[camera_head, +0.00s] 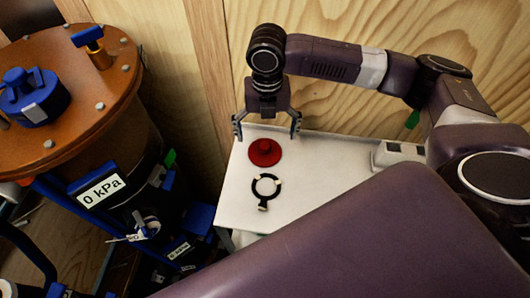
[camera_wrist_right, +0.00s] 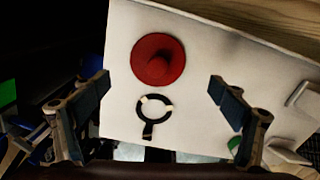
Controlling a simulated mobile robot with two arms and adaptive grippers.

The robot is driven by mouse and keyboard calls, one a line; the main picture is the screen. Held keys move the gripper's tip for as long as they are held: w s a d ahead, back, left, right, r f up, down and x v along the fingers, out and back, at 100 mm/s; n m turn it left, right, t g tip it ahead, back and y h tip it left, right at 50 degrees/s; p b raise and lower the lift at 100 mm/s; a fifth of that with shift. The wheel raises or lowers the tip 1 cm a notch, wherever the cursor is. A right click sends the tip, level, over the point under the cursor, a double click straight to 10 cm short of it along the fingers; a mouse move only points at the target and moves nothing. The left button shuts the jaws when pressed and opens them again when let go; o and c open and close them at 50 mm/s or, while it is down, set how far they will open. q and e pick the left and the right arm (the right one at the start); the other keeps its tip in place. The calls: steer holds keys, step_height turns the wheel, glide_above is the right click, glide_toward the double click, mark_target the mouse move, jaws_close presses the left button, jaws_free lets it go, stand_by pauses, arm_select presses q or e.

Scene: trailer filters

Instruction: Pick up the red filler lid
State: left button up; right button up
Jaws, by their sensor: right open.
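The red filler lid (camera_head: 265,152) is a round disc with a raised knob in its middle. It lies on a white table (camera_head: 325,165) near its back left corner. It also shows in the right wrist view (camera_wrist_right: 158,60), upper middle. My right gripper (camera_head: 267,125) is open and empty, fingers pointing down, above and just behind the lid in the head view. In the wrist view its two fingers (camera_wrist_right: 158,90) stand wide apart, with the lid seen between and beyond them, not touched. My left gripper is in neither view.
A black ring with a short handle and pale patches (camera_head: 266,188) lies on the table in front of the lid. An orange-topped tank (camera_head: 70,75) with blue fittings and a "0 kPa" label stands left. A wooden wall (camera_head: 330,100) is close behind the table.

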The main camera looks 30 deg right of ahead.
mark_target(265, 146)
steer(key=f, duration=0.6)
steer(key=shift+a+f+p, duration=0.2)
steer(key=shift+p, duration=0.2)
